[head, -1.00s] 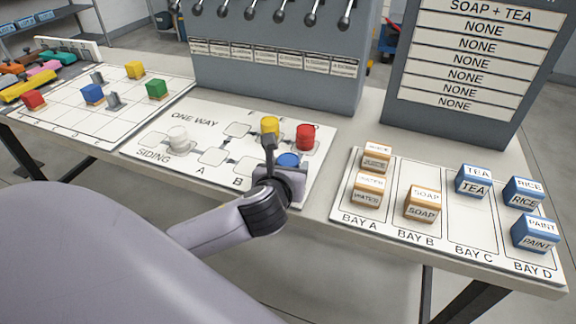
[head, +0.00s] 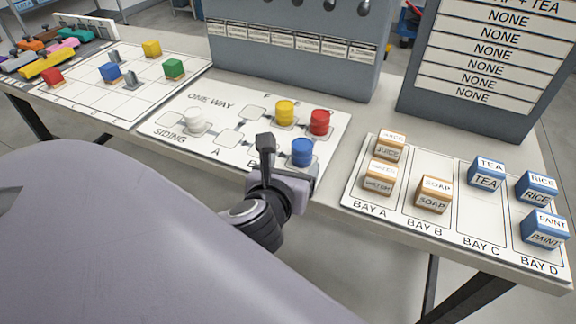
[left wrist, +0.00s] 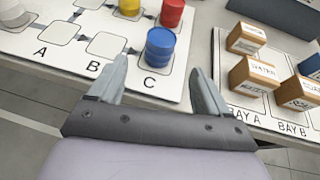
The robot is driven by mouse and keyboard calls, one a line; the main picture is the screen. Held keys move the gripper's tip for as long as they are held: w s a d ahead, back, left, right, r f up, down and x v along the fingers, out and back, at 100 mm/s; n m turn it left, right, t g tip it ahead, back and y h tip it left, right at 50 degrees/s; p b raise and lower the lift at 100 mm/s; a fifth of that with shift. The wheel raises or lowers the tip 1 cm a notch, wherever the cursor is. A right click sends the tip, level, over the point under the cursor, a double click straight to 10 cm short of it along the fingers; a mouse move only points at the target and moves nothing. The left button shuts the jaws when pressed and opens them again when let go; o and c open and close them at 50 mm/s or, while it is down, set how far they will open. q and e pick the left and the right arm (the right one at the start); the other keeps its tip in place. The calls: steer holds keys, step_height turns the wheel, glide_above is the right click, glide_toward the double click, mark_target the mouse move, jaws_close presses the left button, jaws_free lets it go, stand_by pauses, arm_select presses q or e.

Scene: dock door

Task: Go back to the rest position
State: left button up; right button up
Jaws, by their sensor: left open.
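My left gripper (head: 266,146) is in the head view, in front of the ONE WAY board's near edge. It is open and empty; its two fingers show apart in the left wrist view (left wrist: 162,82). A blue cylinder (head: 302,152) stands on the board just right of the gripper. In the left wrist view the blue cylinder (left wrist: 160,46) stands at C, beyond the fingertips and apart from them. My right gripper is in neither view.
The ONE WAY board (head: 190,145) also holds white (head: 195,120), yellow (head: 285,112) and red (head: 319,122) cylinders. Right is the bay board (head: 455,228) with labelled boxes. Left is a grid board (head: 85,100) with coloured cubes. A grey lever panel (head: 290,60) stands behind.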

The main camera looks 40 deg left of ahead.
arm_select(q)
steer(key=shift+v, duration=1.1)
steer(key=shift+f, duration=0.1)
steer(key=s+d+f+n+g+h, duration=0.1)
steer(key=s+f+n+g+h, duration=0.35)
steer(key=n, duration=1.05)
steer(key=s+d+f+n+g+h, duration=0.1)
steer(key=s+f+n+g, duration=0.4)
steer(key=s+f+n, duration=0.7)
steer(key=w+d+f+n+t+h+p, duration=0.1)
steer(key=w+d+n+t+h+p, duration=0.1)
steer(key=w+t+p, duration=0.3)
steer(key=w+d+t, duration=0.1)
steer(key=w+t, duration=0.1)
steer(key=w, duration=0.1)
steer(key=shift+w+p, duration=0.2)
steer(key=shift+p, duration=0.1)
